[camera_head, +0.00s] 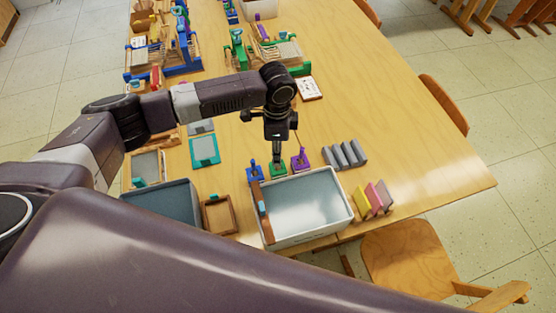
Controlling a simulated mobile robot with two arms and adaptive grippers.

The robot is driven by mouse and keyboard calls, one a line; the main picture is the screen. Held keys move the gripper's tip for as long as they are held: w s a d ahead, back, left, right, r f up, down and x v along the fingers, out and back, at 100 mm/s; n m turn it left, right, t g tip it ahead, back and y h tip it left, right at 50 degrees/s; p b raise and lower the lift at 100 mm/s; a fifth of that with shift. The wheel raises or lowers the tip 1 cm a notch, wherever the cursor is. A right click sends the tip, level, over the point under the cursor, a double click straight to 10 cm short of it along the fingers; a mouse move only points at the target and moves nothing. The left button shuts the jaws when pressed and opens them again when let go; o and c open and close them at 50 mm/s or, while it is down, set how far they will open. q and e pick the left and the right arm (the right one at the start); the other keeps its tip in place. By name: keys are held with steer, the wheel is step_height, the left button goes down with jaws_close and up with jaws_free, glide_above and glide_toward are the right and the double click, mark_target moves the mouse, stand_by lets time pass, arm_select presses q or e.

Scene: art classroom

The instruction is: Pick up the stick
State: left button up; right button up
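My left gripper (278,157) points down over the table, just above a green-based upright tool (278,171). Its fingers look close together, but I cannot tell whether they are open, shut or touching the tool. A brown wooden strip (262,213) with a blue piece on it lies along the left rim of the white tray (341,188); it may be the stick, but I cannot be sure. My gripper is above and beyond this strip, apart from it. My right gripper is not in view.
A blue-based tool (255,172) and a purple-based one (300,161) flank the green one. Grey blocks (345,155) and coloured blocks (373,197) stand at the right. A dark tray (165,201) and frames lie left. The table's (400,120) right side is clear.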

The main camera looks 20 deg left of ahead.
arm_select(q)
steer(key=shift+s+f, duration=0.1)
steer(key=shift+f, duration=0.3)
step_height(320, 180, down, 4)
steer(key=shift+d+r+p, duration=0.1)
steer(key=shift+r+p, duration=0.05)
steer(key=shift+p, duration=0.7)
steer(key=shift+w+f, duration=0.2)
steer(key=shift+f, duration=0.4)
steer(key=c, duration=0.7)
jaws_close()
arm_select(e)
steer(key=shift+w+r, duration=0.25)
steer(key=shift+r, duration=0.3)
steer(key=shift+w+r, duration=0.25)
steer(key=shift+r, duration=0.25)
